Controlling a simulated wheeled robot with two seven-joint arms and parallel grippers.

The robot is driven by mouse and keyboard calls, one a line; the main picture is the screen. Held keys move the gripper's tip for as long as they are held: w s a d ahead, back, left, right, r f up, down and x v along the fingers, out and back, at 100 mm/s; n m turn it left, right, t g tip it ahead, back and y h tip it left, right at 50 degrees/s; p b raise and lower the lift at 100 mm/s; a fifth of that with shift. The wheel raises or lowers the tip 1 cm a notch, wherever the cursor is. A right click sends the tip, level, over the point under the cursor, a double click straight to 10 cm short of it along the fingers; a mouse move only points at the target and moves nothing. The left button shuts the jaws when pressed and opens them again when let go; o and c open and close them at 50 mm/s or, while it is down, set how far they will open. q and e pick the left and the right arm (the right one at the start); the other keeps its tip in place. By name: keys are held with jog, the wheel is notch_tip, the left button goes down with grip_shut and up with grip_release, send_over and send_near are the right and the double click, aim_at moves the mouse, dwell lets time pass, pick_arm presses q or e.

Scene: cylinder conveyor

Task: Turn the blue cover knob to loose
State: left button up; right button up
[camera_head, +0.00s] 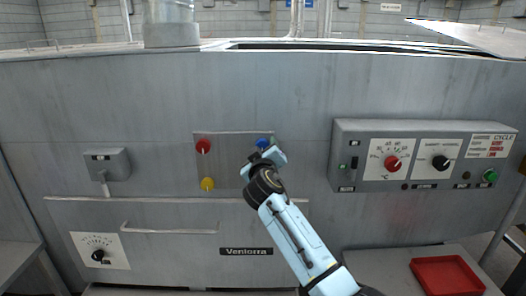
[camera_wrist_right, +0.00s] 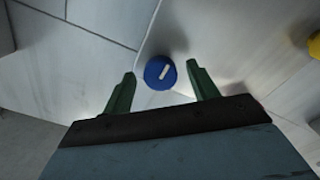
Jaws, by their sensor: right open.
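The blue cover knob (camera_head: 262,143) is on a square plate on the grey machine front, partly hidden behind my right gripper in the head view. In the right wrist view the blue knob (camera_wrist_right: 160,72) is round with a white slanted mark. My right gripper (camera_head: 268,152) is in front of the plate, at the knob. Its two green fingers (camera_wrist_right: 158,80) are open, one on each side of the knob with a gap on both sides. I cannot tell how deep the fingers reach around it. My left gripper is not in view.
A red knob (camera_head: 203,146) and a yellow knob (camera_head: 207,184) sit left on the same plate. A control box (camera_head: 425,128) with dials juts out at right. A rail (camera_head: 170,199) and a handle (camera_head: 170,231) run below. A red tray (camera_head: 446,259) lies at lower right.

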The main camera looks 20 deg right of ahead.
jog(key=c, duration=1)
